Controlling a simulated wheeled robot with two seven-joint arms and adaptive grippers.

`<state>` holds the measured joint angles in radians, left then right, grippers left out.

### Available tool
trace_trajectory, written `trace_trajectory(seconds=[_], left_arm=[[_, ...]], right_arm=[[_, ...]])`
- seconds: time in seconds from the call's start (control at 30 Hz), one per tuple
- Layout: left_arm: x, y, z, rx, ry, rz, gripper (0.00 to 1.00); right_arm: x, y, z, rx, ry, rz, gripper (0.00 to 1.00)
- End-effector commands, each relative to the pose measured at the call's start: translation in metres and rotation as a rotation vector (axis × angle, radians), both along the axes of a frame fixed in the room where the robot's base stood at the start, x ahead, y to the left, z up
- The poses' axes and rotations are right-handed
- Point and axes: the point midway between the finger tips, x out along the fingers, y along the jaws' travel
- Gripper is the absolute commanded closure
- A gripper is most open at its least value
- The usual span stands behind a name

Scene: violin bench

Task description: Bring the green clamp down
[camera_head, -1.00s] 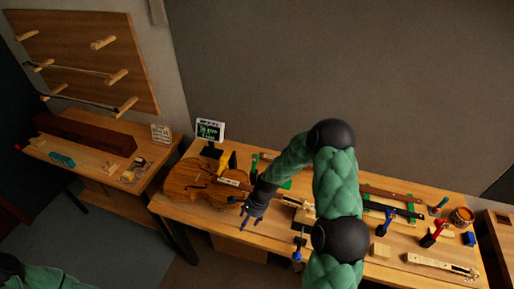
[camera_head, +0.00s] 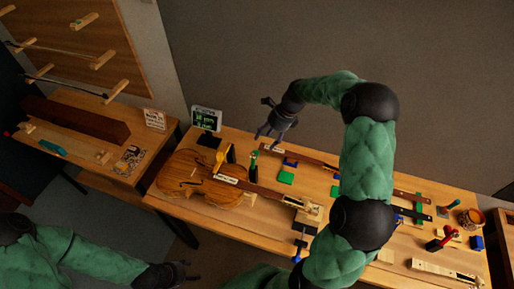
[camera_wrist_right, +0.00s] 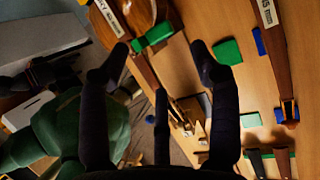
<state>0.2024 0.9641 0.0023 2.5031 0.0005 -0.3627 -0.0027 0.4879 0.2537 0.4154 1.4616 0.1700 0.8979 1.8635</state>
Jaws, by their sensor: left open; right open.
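The green clamp (camera_head: 254,163) stands upright at the neck end of the violin (camera_head: 200,178) on the bench. In the right wrist view, a green piece that looks like the clamp (camera_wrist_right: 153,37) shows by the violin neck, beyond and between my fingertips. My right gripper (camera_head: 268,118) is open and empty, raised above the bench behind the clamp and apart from it. Its open fingers also show in the wrist view (camera_wrist_right: 160,52). My left gripper (camera_head: 184,271) is open and empty, low in front of the bench, far from the clamp.
Flat green pads (camera_head: 286,177) and dark fingerboards lie right of the clamp. A small screen (camera_head: 206,119) stands behind the violin. A blue clamp (camera_head: 298,243) is at the bench's front edge; a red one (camera_head: 436,243) stands at right. My right arm crosses the bench middle.

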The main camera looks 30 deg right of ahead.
Motion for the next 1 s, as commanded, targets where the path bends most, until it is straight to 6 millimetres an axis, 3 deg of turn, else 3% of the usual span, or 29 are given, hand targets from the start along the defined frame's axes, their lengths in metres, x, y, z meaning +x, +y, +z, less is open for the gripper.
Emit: trace_trajectory(seconds=[0.3,0.5,0.97,1.0], left_arm=[[0.000,0.000,0.003,0.000,0.000,0.000,0.43],[0.000,0.000,0.004,0.000,0.000,0.000,0.43],[0.000,0.000,0.005,0.000,0.000,0.000,0.43],[0.000,0.000,0.005,0.000,0.000,0.000,0.43]], right_arm=[[0.008,0.023,-0.051,0.001,0.003,0.005,0.37],[0.013,0.033,-0.074,0.000,0.001,0.004,0.37],[0.015,0.038,-0.086,-0.001,0.000,0.003,0.37],[0.015,0.038,-0.086,-0.001,0.000,0.003,0.43]])
